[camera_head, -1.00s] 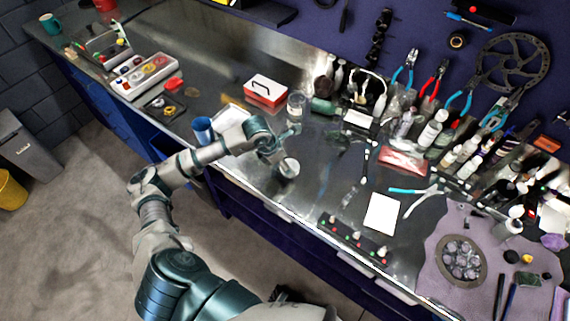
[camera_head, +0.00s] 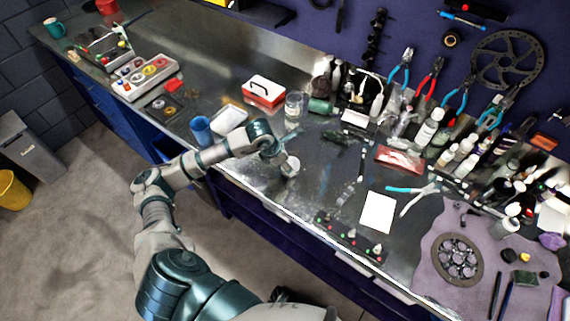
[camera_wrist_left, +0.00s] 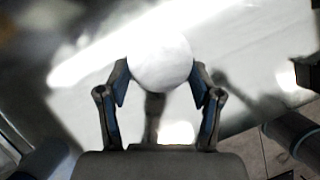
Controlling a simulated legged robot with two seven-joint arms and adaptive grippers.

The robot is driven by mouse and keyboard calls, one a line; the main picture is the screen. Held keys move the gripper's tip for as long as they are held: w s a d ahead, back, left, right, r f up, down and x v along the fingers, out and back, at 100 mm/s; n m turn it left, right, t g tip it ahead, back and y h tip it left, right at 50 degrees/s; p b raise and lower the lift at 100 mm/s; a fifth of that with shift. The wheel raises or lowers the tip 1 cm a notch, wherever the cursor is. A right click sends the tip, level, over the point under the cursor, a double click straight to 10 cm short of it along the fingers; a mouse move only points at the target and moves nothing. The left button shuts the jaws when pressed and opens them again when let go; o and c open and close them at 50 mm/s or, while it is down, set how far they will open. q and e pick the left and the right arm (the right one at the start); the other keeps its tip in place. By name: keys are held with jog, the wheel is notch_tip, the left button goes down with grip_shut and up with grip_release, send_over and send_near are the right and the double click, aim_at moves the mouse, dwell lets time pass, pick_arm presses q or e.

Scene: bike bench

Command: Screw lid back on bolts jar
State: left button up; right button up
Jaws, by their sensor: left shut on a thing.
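My left gripper (camera_head: 284,160) is over the front part of the metal bench, shut on a round white lid (camera_head: 290,166). In the left wrist view the lid (camera_wrist_left: 160,61) shows as a pale disc between the two fingertips (camera_wrist_left: 160,85). A clear glass jar (camera_head: 294,105) stands on the bench behind the gripper, apart from it; it looks like the bolts jar, but its contents are too small to tell. My right gripper is not in view.

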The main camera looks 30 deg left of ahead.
pick_arm(q)
jog(key=shift+d+r, duration=0.35)
jog(key=shift+a+r, duration=0.1)
jog(key=shift+r, duration=0.2)
jog(key=shift+a+r, duration=0.7)
jog(key=shift+r, duration=0.15)
jog(key=s+a, duration=0.1)
jog(key=s+b, duration=0.1)
jog(key=shift+s+a, duration=0.4)
jog(key=s+a+r+b, duration=0.1)
jog(key=s+r+b, duration=0.1)
jog(key=s, duration=1.1)
jog(key=shift+a, duration=0.15)
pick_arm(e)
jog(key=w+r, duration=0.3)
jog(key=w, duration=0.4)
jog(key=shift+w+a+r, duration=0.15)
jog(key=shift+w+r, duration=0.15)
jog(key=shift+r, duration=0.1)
